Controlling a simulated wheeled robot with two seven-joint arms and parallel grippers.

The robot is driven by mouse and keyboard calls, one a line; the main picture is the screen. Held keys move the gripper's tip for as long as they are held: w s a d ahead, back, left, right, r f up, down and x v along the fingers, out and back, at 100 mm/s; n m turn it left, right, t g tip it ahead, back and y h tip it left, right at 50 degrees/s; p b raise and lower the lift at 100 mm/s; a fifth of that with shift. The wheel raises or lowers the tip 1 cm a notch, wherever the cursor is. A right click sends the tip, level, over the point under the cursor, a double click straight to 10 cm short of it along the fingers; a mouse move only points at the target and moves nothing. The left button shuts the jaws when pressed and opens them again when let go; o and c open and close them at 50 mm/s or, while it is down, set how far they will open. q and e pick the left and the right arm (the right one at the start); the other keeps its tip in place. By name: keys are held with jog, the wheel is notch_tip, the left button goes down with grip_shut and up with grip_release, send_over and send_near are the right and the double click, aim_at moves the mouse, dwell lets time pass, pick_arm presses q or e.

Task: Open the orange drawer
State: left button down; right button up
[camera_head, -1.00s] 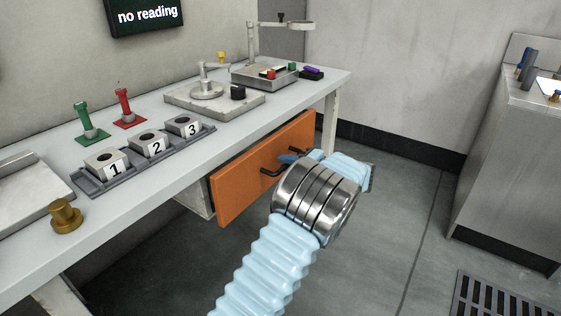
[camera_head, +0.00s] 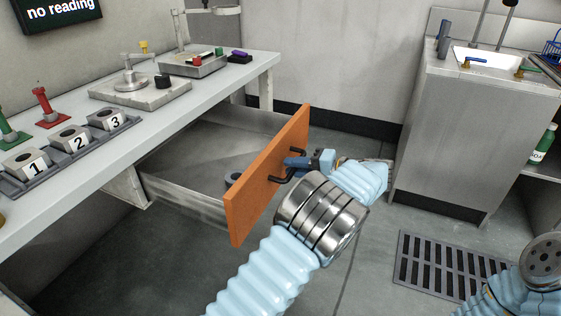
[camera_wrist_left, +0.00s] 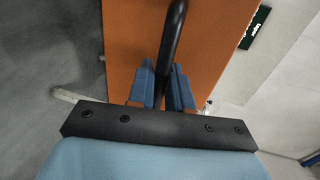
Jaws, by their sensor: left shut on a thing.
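The orange drawer (camera_head: 262,180) is under the workbench and stands well out from it, so its grey inside shows in the head view. A round dark object (camera_head: 233,178) lies inside, partly hidden by the orange front. My left gripper (camera_head: 292,164) is at the drawer's black handle (camera_head: 278,179). In the left wrist view the handle (camera_wrist_left: 174,45) runs between the two blue fingers (camera_wrist_left: 162,88), which are shut on it in front of the orange face (camera_wrist_left: 130,40). Part of my right arm shows at the lower right of the head view; its gripper is out of view.
The workbench (camera_head: 165,115) carries numbered blocks in a tray (camera_head: 75,155), green and red pegs, and a plate with a round fixture (camera_head: 135,92). A grey sink cabinet (camera_head: 450,140) stands at the right. A floor grate (camera_head: 450,265) lies before it. Floor in front of the drawer is clear.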

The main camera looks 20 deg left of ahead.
pick_arm(q)
jog(key=shift+v, duration=1)
jog(key=shift+w+f, duration=0.1)
jog(key=shift+f, duration=0.1)
jog(key=c, duration=1.2)
grip_release()
jog(key=v, duration=1.3)
jog(key=shift+d, duration=0.4)
jog(key=shift+r, duration=0.1)
